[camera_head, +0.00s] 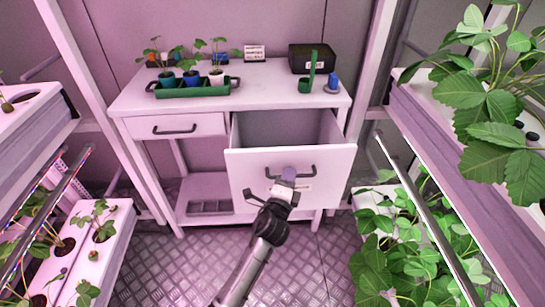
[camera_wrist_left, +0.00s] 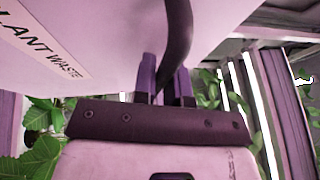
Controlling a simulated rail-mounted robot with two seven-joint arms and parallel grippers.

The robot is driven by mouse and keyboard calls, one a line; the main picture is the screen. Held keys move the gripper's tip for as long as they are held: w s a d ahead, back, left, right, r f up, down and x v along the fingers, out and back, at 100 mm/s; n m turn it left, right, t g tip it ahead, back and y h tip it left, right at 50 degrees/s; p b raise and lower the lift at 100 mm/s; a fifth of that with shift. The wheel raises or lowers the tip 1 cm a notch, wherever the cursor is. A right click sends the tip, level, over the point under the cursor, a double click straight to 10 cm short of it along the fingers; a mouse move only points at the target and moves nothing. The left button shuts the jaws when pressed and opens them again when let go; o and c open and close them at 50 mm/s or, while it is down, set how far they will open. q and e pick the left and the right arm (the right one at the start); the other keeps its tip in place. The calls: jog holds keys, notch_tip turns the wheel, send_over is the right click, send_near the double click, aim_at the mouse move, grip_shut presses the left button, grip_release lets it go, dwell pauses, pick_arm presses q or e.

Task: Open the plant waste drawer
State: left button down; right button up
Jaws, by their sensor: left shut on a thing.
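The plant waste drawer (camera_head: 240,170) is the deep right-hand drawer of the white table. It stands pulled well out, and its inside shows grey and empty where visible. My left gripper (camera_head: 288,176) is at the middle of its front, shut on the dark drawer handle (camera_head: 312,170). In the left wrist view, the fingers (camera_wrist_left: 167,88) sit on both sides of the curved handle (camera_wrist_left: 178,40). The label ending in "LANT WASTE" (camera_wrist_left: 45,48) shows on the drawer front (camera_wrist_left: 110,25). My right gripper is not in view.
The table (camera_head: 255,98) holds a green tray (camera_head: 195,90) of seedlings, a black box (camera_head: 312,58) and a green holder (camera_head: 306,85). A shallow shut drawer (camera_head: 145,127) is on the left. Plant racks (camera_head: 440,150) flank both sides; metal floor (camera_head: 190,265) lies between.

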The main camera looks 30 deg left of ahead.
pick_arm(q)
jog(key=shift+s+d, duration=0.75)
jog(key=shift+s, duration=0.3)
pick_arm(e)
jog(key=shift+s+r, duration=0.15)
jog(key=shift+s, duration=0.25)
pick_arm(q)
jog(key=c, duration=1.2)
grip_release()
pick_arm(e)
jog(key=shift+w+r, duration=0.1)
